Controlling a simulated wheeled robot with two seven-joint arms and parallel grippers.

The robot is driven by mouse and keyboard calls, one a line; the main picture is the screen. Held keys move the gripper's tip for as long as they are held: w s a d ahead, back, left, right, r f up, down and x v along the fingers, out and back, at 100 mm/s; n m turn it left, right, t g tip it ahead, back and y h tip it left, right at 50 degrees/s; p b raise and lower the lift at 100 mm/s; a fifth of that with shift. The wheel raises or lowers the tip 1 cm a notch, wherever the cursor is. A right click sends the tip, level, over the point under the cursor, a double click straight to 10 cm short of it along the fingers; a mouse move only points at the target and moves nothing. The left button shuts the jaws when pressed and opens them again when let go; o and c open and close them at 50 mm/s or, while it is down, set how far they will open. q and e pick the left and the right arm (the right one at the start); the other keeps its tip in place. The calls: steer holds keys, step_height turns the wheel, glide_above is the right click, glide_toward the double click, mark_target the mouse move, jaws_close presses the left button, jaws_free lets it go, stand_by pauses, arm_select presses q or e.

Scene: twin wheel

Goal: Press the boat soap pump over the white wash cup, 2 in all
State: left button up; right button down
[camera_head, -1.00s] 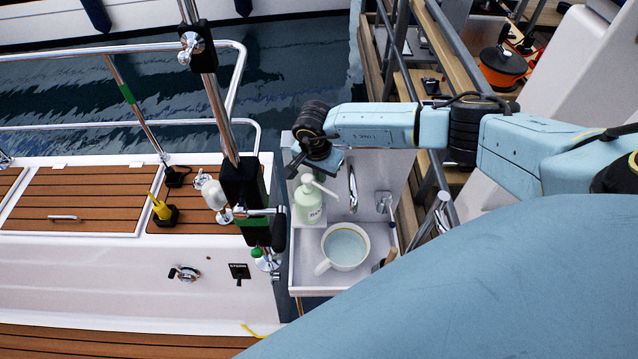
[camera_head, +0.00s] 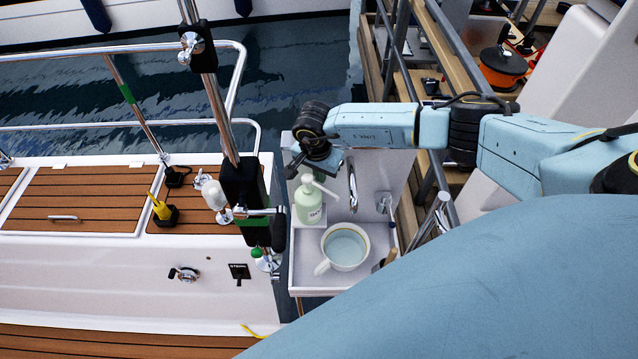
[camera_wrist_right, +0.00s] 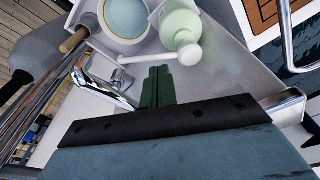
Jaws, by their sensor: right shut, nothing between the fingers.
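The white wash cup (camera_head: 345,247) stands in the basin to the front right of the bottle, with pale blue inside. In the right wrist view, the white pump head (camera_wrist_right: 189,54) and the cup (camera_wrist_right: 125,18) show beyond my fingers. My right gripper (camera_wrist_right: 157,84) is shut and empty, its dark green fingers pointing toward the spout. In the head view, the right gripper (camera_head: 318,165) is just above and behind the pump head; I cannot tell whether they touch. My left gripper is out of view.
A chrome tap (camera_head: 352,187) rises behind the cup, and a wooden handle (camera_head: 385,260) lies at the basin's right edge. A dark post (camera_head: 243,200) with a white bottle (camera_head: 214,195) stands left. Metal railings (camera_head: 430,180) run along the right.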

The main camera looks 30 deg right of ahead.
mark_target(320, 186)
stand_by(0.5)
step_height(320, 186, down, 4)
steer(key=b, duration=0.4)
steer(key=shift+r+p, duration=0.55)
steer(key=shift+r, duration=0.1)
steer(key=shift+r+p, duration=0.7)
steer(key=shift+r, duration=0.35)
steer(key=shift+f, duration=0.15)
